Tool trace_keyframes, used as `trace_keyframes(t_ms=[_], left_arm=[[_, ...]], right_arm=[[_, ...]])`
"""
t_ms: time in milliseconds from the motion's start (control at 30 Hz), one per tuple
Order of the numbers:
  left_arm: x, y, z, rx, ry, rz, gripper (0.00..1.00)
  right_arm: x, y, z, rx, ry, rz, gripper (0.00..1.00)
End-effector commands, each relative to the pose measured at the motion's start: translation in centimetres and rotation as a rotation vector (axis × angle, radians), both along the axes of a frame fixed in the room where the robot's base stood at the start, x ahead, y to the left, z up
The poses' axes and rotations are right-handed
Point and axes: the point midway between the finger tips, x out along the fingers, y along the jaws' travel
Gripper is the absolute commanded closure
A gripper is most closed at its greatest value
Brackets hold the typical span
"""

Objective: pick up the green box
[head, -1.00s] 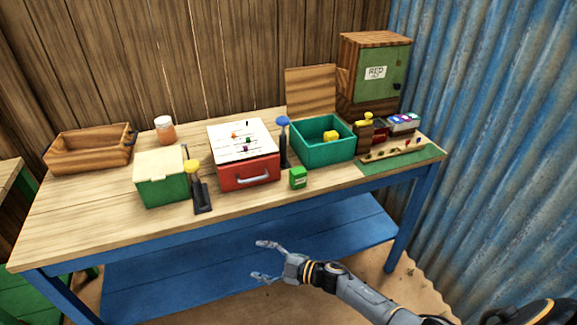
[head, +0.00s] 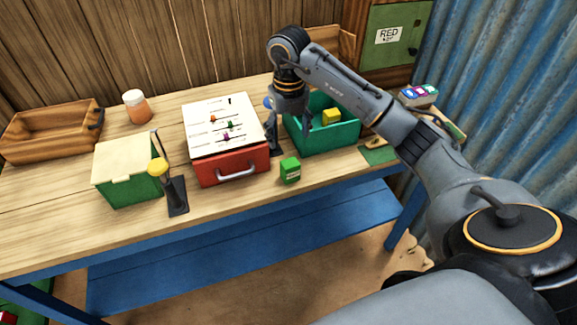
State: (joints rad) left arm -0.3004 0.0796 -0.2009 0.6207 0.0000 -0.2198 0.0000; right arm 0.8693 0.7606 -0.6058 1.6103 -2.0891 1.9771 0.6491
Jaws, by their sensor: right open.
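A small green box (head: 290,170) with a pale label stands upright near the table's front edge, right of the red drawer unit. My right gripper (head: 290,138) is open and points down, above and behind the small green box in the picture, apart from it. Its fingers overlap the view of the teal bin and the blue-knobbed lever. A larger green box with a cream lid (head: 128,184) stands at the left front of the table. My left gripper is out of view.
The teal bin (head: 338,138) holds a yellow block (head: 331,116). A yellow-knobbed lever (head: 174,192) stands farther left.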

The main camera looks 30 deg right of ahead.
Motion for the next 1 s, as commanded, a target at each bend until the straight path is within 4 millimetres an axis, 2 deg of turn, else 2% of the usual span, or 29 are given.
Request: trace_keyframes(t_ms=[200, 467, 633, 700, 833, 1000], left_arm=[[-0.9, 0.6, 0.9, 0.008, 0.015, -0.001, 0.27], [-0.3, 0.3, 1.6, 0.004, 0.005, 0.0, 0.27], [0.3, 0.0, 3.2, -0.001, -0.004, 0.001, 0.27], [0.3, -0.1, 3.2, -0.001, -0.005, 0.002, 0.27], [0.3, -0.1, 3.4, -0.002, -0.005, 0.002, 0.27], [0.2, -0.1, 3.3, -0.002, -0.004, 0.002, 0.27]], right_arm=[[0.0, 0.0, -4.0, 0.004, 0.003, 0.0, 0.26], [-0.1, 0.0, -6.0, 0.004, 0.002, 0.0, 0.26], [-0.4, -0.1, -8.4, 0.006, 0.006, 0.001, 0.26], [-0.2, -0.2, -9.5, 0.006, 0.003, -0.001, 0.26], [-0.2, -0.2, -10.5, 0.005, 0.0, 0.0, 0.26], [-0.2, -0.2, -10.7, 0.004, -0.001, 0.001, 0.26]])
